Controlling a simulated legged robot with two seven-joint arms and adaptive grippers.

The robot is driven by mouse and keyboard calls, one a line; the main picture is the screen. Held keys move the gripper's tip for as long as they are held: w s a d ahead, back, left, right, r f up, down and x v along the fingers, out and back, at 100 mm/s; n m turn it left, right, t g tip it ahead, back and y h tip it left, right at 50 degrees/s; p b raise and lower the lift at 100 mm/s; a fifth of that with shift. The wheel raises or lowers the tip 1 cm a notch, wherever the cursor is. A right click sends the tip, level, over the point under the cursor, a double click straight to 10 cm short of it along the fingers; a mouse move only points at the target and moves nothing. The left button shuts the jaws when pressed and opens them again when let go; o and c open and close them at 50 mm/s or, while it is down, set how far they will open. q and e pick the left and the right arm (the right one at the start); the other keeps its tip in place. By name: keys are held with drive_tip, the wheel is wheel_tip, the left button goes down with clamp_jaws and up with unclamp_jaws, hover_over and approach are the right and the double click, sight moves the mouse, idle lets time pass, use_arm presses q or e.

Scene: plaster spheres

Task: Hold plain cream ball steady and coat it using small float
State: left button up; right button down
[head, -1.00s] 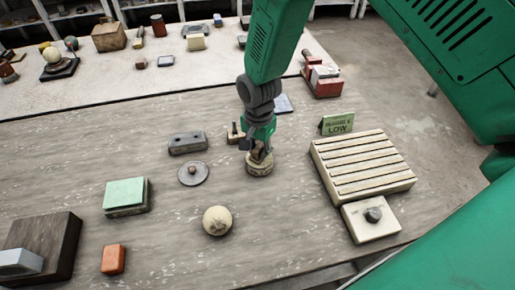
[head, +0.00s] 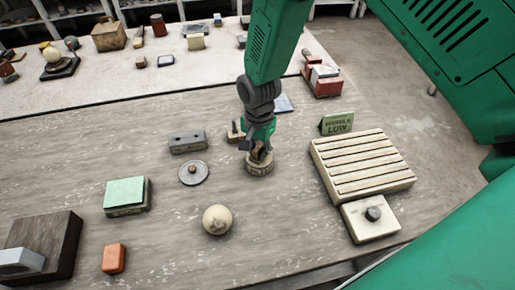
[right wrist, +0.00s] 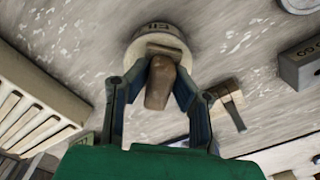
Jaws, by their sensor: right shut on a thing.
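A cream ball (head: 217,220) with faint darker marks on its face rests on the near bench, left of and nearer than my right gripper. Another pale ball (head: 54,56) sits on a dark stand on the far table. My right gripper (head: 259,153) points down and is shut on the brown handle of a round cream piece (head: 260,168), which looks like the small float. In the right wrist view the brown handle (right wrist: 160,83) is between the fingers, and the round part (right wrist: 160,42) bears a dark label. I cannot tell if it touches the bench. My left gripper is not in view.
A slatted cream rack (head: 362,165) and a knob box (head: 371,220) stand at the right. A grey disc with a knob (head: 194,173), a grey block (head: 188,143), a green-topped block (head: 126,194) and an orange block (head: 114,258) lie left. Bare bench surrounds the near ball.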

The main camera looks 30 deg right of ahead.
sight(258, 147)
drive_tip(key=shift+s, duration=0.1)
idle(0.4)
wheel_tip(258, 147, up, 7)
drive_tip(key=p, duration=0.6)
idle(0.8)
